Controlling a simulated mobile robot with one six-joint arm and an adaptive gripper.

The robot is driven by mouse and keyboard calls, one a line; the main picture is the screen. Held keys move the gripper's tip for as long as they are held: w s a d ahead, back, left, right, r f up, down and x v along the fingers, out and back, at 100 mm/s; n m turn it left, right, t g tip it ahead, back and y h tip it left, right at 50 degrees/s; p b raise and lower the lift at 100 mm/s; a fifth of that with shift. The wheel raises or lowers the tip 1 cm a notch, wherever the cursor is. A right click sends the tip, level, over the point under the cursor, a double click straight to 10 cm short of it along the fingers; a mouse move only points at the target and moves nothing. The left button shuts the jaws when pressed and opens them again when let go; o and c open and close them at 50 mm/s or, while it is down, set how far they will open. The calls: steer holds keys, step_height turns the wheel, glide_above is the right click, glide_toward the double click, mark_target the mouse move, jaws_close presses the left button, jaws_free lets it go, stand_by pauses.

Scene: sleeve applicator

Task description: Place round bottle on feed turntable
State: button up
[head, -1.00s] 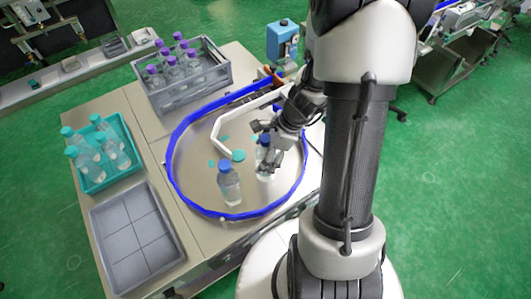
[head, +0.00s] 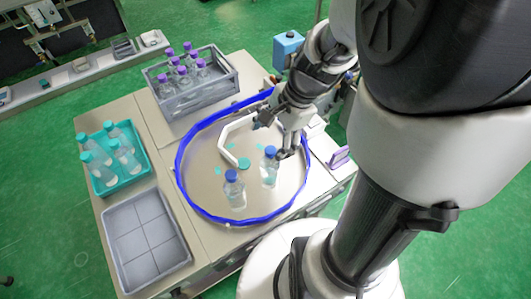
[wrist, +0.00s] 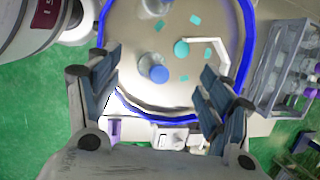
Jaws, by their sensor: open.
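The feed turntable (head: 208,182) is a metal disc with a blue rim. Two clear bottles with blue caps stand upright on it. The nearer bottle (head: 235,191) is left of the other bottle (head: 269,170), which stands close below my gripper (head: 282,152). In the wrist view, my gripper (wrist: 161,68) is open, its fingers wide apart and empty. One blue-capped bottle (wrist: 156,69) shows between the fingers, with the turntable (wrist: 124,28) behind it. The other bottle (wrist: 154,7) is cut by the top edge. I cannot tell the exact gap between fingers and bottle.
A white guide bar (head: 226,133) and a teal disc (head: 243,164) are on the turntable. A teal tray (head: 104,189) holds several teal-capped bottles. A grey crate (head: 208,93) holds purple-capped bottles. A divided grey tray (head: 145,240) is empty.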

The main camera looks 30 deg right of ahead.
steer(key=s+a+r+n+t+h, duration=0.2)
steer(key=s+a+r+n, duration=0.7)
steer(key=n, duration=0.8)
steer(key=shift+s+r+n+h, duration=0.45)
steer(key=shift+s+r, duration=0.4)
steer(key=shift+r, duration=0.55)
steer(key=shift+a, duration=0.1)
